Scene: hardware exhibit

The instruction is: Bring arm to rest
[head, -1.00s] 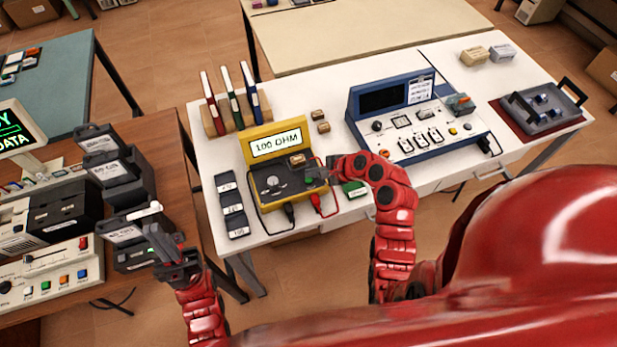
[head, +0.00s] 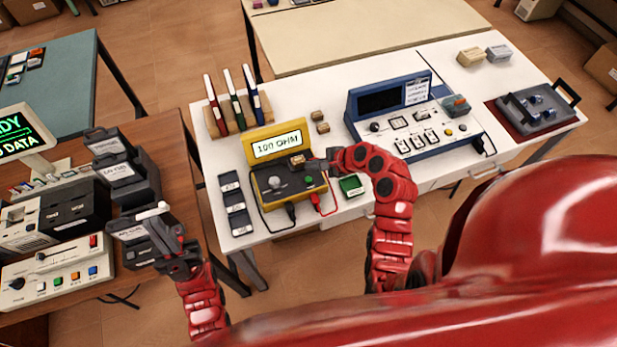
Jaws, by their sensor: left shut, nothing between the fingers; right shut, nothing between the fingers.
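My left arm comes in from the lower left. Its gripper (head: 165,232) is shut and empty, in front of a dark labelled cartridge box (head: 132,252) at the edge of the wooden table; I cannot tell if they touch. My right arm bends up from the bottom middle to the white table. Its gripper (head: 312,166) is shut and empty at the right side of the yellow and black meter (head: 284,183), beside a small tan block (head: 297,160) on it. Whether it touches the block or meter is unclear. The meter's screen reads 100 OHM.
A small green box (head: 351,186) lies just below the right gripper. A blue instrument (head: 380,128) stands to its right and binders (head: 235,100) stand behind the meter. A grey tray (head: 538,112) sits far right. Cartridges and a control box (head: 60,272) crowd the wooden table.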

